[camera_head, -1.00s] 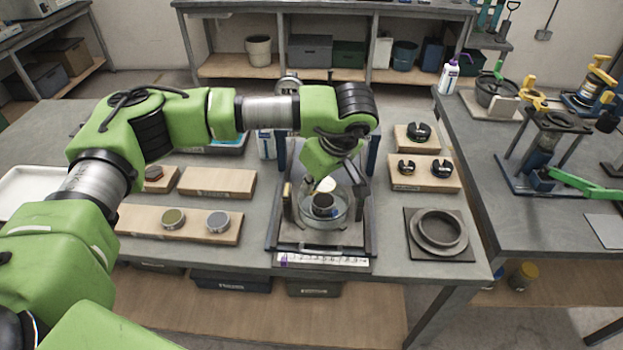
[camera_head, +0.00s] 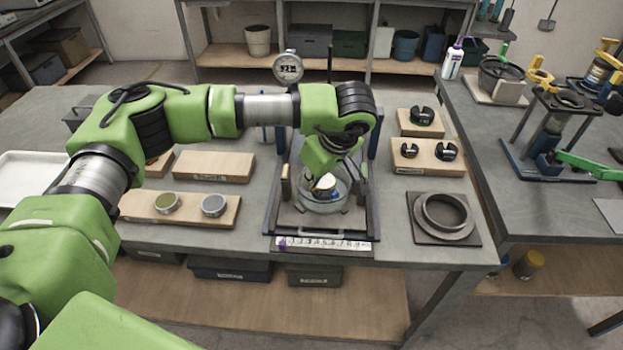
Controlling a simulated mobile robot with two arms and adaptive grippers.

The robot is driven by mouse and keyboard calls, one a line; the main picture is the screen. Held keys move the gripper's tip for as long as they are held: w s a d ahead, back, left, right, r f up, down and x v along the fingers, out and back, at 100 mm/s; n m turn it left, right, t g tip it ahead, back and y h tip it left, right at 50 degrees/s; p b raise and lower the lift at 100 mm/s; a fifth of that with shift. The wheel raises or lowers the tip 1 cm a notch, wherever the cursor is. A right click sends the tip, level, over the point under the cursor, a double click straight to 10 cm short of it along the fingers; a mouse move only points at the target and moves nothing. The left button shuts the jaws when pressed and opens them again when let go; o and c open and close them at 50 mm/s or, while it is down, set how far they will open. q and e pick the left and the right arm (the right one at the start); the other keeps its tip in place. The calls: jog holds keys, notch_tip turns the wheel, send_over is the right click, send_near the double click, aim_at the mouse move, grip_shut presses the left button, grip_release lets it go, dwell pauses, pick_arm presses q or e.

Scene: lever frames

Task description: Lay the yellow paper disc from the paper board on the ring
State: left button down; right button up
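A small pale-yellow disc (camera_head: 326,182) shows at the tips of my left gripper (camera_head: 320,174), over a clear glass dish (camera_head: 323,203) in the metal frame. The disc lies at or just above a dark ring in the dish. The ring is mostly covered, and I cannot tell whether they touch. The fingers are small and partly hidden by the wrist, so their grip is unclear. A bare wooden board (camera_head: 214,167), possibly the paper board, lies left of the frame. My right gripper is out of view.
A front-left board (camera_head: 190,222) carries an olive and a grey round piece. A dark ring-shaped part (camera_head: 442,212) sits on a plate at right, below boards (camera_head: 426,157) with black slotted pieces. A dial gauge (camera_head: 288,68) rises behind my arm. A ruler strip (camera_head: 322,243) edges the frame.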

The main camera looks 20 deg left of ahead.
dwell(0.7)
pick_arm(q)
jog(key=shift+f+b, duration=0.15)
jog(key=shift+b, duration=0.4)
jog(key=c, duration=2.2)
grip_release()
